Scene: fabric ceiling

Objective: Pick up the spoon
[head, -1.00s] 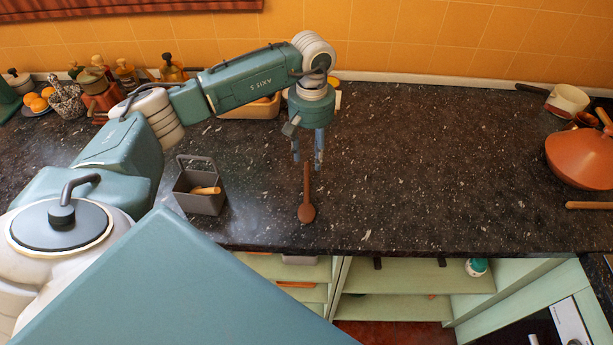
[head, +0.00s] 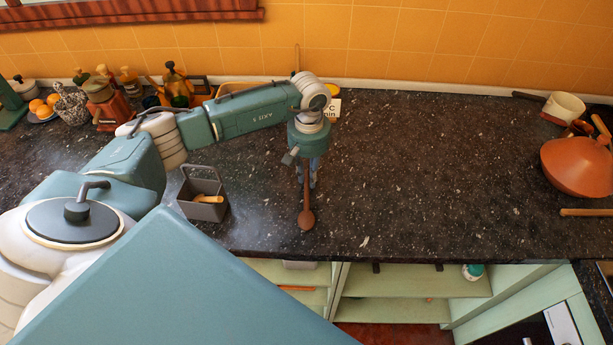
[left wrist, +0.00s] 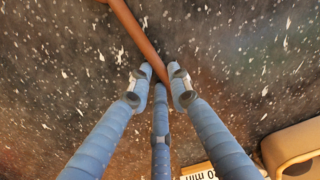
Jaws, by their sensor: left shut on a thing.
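The brown wooden spoon (head: 306,218) is near the front edge of the dark speckled counter (head: 420,180), its bowl toward the front and its handle pointing back. My left gripper (head: 306,181) points down over the handle end. In the left wrist view, the spoon's handle (left wrist: 137,32) runs down between the blue fingers of the gripper (left wrist: 161,78), which are shut on it. The handle's end is partly hidden by the fingers. I cannot tell whether the spoon is clear of the counter. My right gripper is not in view.
A grey caddy (head: 203,207) stands left of the spoon. A tan container (left wrist: 292,145) shows in the wrist view. An orange tagine (head: 578,168), a pot (head: 563,106) and a wooden stick (head: 585,212) are at the right. The counter between is clear.

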